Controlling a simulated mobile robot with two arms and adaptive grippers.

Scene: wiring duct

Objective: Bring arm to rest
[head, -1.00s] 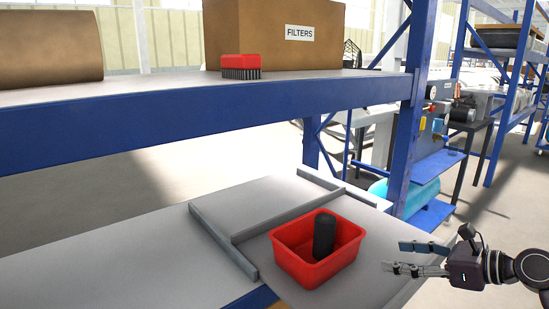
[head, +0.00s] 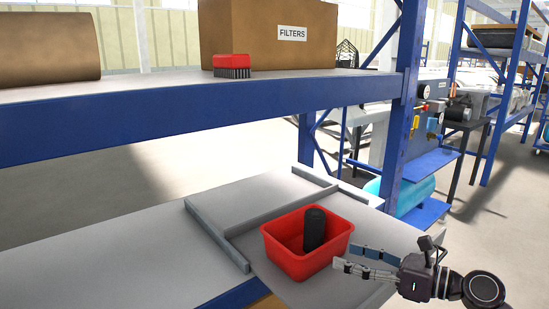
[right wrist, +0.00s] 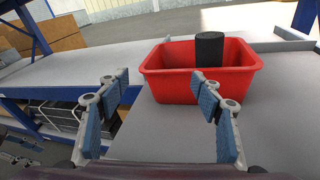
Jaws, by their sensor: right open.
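My right gripper (head: 357,261) is open and empty in the head view, just right of the red bin and above the grey shelf. In the right wrist view its two blue-padded fingers (right wrist: 160,105) are spread apart, with the red bin beyond them. The red bin (head: 285,258) stands on the lower grey shelf, and it also shows in the right wrist view (right wrist: 170,88). A black cylinder (head: 314,226) stands in the bin and rises above its rim; it also shows in the right wrist view (right wrist: 209,48).
Grey duct strips (head: 217,236) lie on the lower shelf (head: 110,260) around the bin. The upper blue beam (head: 180,126) carries a red brush (head: 231,65), a FILTERS box (head: 268,30) and a brown roll (head: 45,45). A blue upright (head: 402,115) stands behind the right gripper.

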